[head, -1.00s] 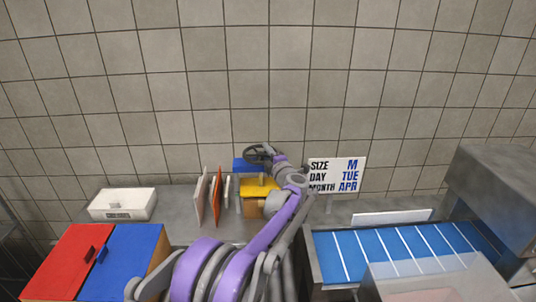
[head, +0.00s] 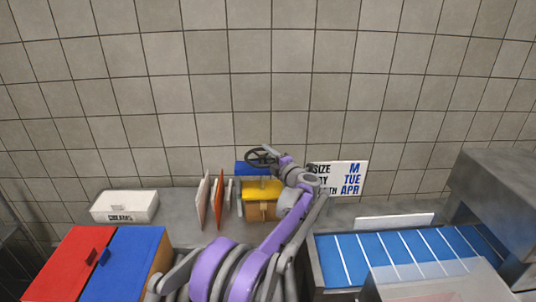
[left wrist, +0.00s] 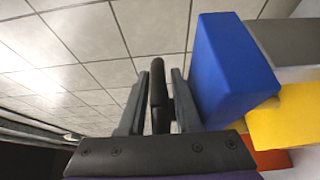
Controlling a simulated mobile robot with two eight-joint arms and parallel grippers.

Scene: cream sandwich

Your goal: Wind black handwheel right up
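The black handwheel (head: 250,157) sits above the blue block (head: 243,168) at the back middle of the counter in the head view. My left arm reaches in over the counter, and my left gripper (head: 270,152) is at the wheel's right side. In the left wrist view, an upright black handle (left wrist: 158,95) stands between the two fingers of my left gripper (left wrist: 160,76). The fingers are close on both sides of it; whether they press on it I cannot tell. The blue block (left wrist: 230,65) is just right of the fingers. My right gripper is not in view.
A yellow-topped box (head: 262,190) stands under the wheel, with upright boards (head: 218,198) to its left. A sign (head: 350,178) stands right of my arm. A white box (head: 124,206), red and blue lids (head: 68,262), and a blue conveyor (head: 400,252) lie around. A tiled wall is behind.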

